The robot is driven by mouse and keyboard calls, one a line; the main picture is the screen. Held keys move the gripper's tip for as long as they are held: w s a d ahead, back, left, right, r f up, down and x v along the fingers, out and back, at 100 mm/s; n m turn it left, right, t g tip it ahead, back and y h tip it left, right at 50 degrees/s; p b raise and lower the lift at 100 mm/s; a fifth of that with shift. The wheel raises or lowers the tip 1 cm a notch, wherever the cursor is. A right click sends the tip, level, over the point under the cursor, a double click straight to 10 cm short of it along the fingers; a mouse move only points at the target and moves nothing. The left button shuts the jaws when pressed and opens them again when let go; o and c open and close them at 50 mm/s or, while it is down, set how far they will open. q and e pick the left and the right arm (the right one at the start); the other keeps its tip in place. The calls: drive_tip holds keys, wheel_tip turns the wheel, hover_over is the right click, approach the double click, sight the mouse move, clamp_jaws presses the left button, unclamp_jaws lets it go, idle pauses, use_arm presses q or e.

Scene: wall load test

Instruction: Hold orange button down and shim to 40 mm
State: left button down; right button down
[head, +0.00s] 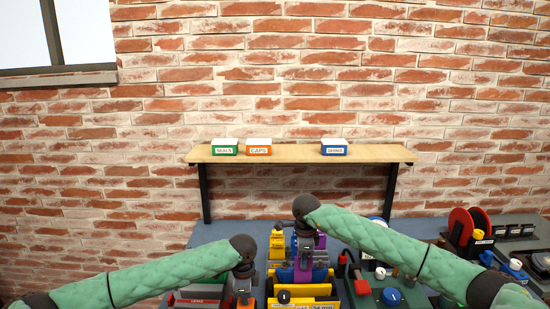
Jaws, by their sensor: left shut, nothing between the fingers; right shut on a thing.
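My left gripper (244,272) is shut and empty. It points down over an orange part (243,289) at the bench front, which may be the orange button; whether they touch is unclear. My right gripper (304,243) points down over a yellow and blue fixture (318,276) and is shut on what looks like a purple piece (303,268). The fingertips are too small to make out. A yellow front plate (315,305) carries a label that seems to read 54 mm. A blue-labelled shims bin (334,148) is on the shelf.
The wooden shelf (375,155) also holds a green-labelled bin (224,148) and an orange-labelled caps bin (259,147). A red reel (461,226) stands at the right.

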drive_tip(key=shift+f, duration=1.8)
drive_tip(key=c, duration=1.4)
unclamp_jaws()
drive_tip(key=shift+c, duration=0.2)
use_arm(q)
drive_tip(key=shift+s, duration=0.15)
use_arm(e)
drive_tip(key=shift+o, duration=1.4)
drive_tip(key=shift+s, duration=0.1)
use_arm(q)
drive_tip(key=shift+f, duration=0.1)
use_arm(e)
drive_tip(key=o, duration=0.3)
drive_tip(key=shift+r, duration=0.1)
drive_tip(key=shift+r, duration=3.95)
